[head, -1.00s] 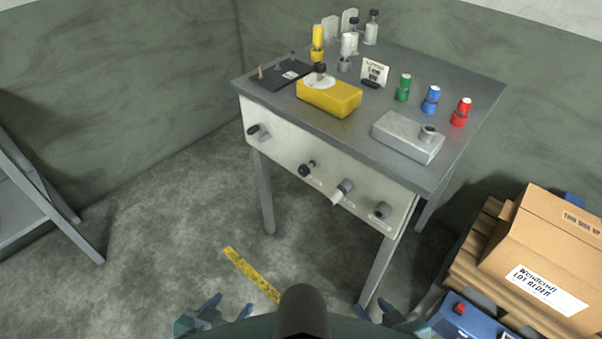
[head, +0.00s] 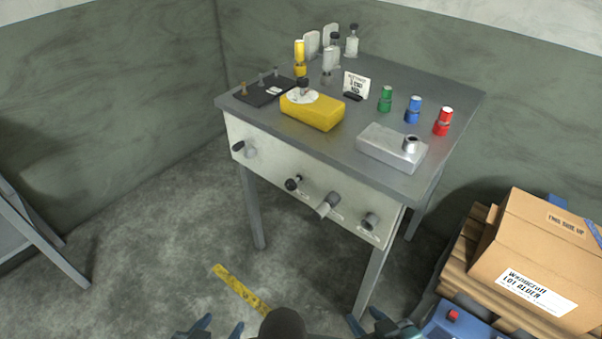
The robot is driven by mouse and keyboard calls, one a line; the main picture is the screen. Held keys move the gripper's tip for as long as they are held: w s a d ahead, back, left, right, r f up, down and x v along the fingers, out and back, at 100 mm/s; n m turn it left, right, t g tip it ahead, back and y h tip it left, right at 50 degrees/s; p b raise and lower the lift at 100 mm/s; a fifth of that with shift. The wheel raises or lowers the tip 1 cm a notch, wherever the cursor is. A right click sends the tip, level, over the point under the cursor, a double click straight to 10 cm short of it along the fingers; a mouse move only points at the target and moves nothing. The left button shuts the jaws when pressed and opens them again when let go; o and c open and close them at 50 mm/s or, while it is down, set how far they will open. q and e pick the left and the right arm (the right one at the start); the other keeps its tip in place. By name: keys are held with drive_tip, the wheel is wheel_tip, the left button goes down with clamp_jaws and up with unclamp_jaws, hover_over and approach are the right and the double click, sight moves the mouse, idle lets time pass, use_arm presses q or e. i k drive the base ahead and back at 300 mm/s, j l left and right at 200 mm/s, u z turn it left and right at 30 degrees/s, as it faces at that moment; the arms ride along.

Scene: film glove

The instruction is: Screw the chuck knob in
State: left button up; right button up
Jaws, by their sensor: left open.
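The table's pale front panel (head: 275,172) carries a row of several knobs or fittings. They are a dark-tipped one (head: 239,147) at the left, a dark round knob (head: 292,184), a light grey one with a pale lever (head: 327,205) and a grey round one (head: 370,221) at the right. I cannot tell which of them is the chuck knob. My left gripper (head: 219,327) is open and empty at the bottom edge, well below and in front of the table. My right gripper (head: 364,325) is at the bottom edge too, with fingers apart. Both are partly cut off.
On the grey tabletop (head: 420,87) stand a yellow block (head: 312,111), a grey metal box (head: 390,148), green (head: 386,98), blue (head: 413,109) and red (head: 442,121) cylinders, and several bottles at the back. A cardboard box (head: 535,247) is on a pallet at right.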

sight(291, 184)
drive_tip(key=i+j+z, duration=0.25)
drive_tip(key=j, duration=0.5)
drive_tip(key=i+j+z, duration=0.25)
drive_tip(key=j, duration=0.55)
drive_tip(key=j+z, duration=0.2)
drive_tip(key=j, duration=0.65)
drive_tip(key=i+j+z, duration=0.1)
drive_tip(key=j+z, duration=0.15)
drive_tip(key=j, duration=0.6)
